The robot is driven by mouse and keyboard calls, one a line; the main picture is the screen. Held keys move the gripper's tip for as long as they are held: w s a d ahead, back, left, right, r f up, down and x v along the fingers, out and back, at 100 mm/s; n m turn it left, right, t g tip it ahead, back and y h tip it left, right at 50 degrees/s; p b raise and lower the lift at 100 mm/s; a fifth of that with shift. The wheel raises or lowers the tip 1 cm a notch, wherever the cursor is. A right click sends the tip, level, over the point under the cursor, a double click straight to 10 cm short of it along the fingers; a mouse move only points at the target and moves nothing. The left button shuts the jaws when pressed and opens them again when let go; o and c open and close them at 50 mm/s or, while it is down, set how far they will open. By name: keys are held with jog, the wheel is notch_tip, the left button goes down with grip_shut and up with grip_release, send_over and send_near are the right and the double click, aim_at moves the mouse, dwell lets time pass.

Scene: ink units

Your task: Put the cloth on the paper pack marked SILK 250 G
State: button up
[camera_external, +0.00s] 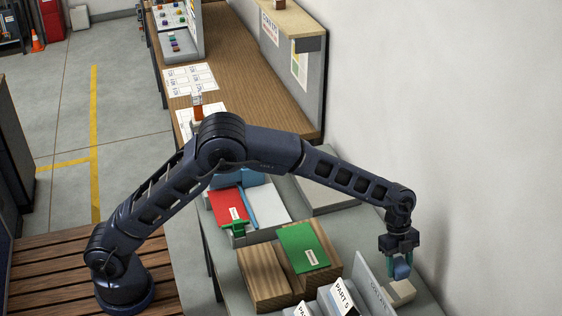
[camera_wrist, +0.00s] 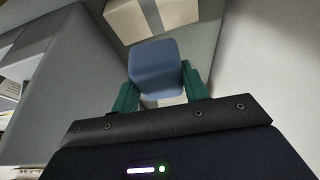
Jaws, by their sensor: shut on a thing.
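My gripper (camera_external: 402,258) is at the right of the external view, over the grey bench near the wall. Its green fingers are shut on a blue block-like thing, seemingly the cloth (camera_external: 402,271). In the wrist view the cloth (camera_wrist: 154,62) sits between the two fingertips (camera_wrist: 160,88). A green paper pack (camera_external: 300,247) with a small white label lies on a wooden block, left of my gripper. A red paper pack (camera_external: 228,206) with a white label lies farther back. The label print is too small to read, so I cannot tell which is SILK 250 G.
The wall is close on the right.

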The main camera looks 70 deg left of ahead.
aim_at(397, 300)
jog(key=shift+f, duration=4.75)
jog(key=shift+f, duration=0.1)
jog(key=o, duration=1)
jog(key=shift+c, duration=0.2)
